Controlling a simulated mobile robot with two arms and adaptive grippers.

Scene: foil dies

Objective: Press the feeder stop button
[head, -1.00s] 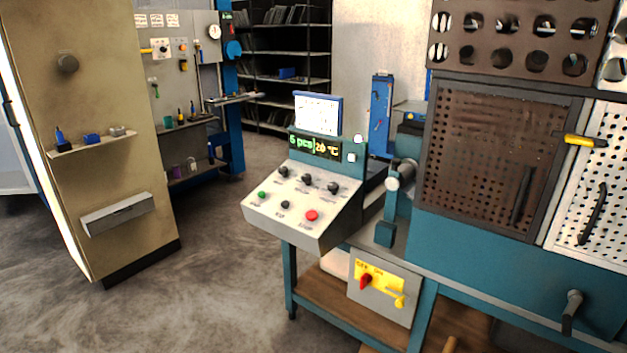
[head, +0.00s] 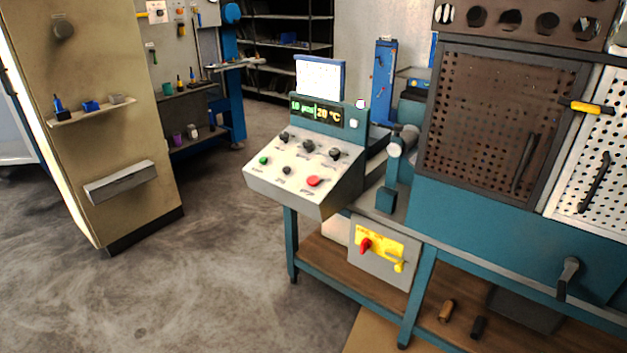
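A sloped grey control panel (head: 282,190) sits at the left end of a teal machine bench in the head view. A red button (head: 314,181) is at its front right. A green button (head: 264,160) is at its front left, with a dark button (head: 287,170) between them. Several black knobs line the panel's back row. The small labels are too blurred to read. A display (head: 316,111) above the panel reads "10 pcs" and "20 °C". Neither of my grippers is in view.
Below the panel, a grey box (head: 382,270) carries a red switch on a yellow plate. A tan cabinet (head: 90,190) with small shelves stands at left. Perforated machine doors (head: 480,120) stand at right. The concrete floor (head: 210,270) between cabinet and bench is clear.

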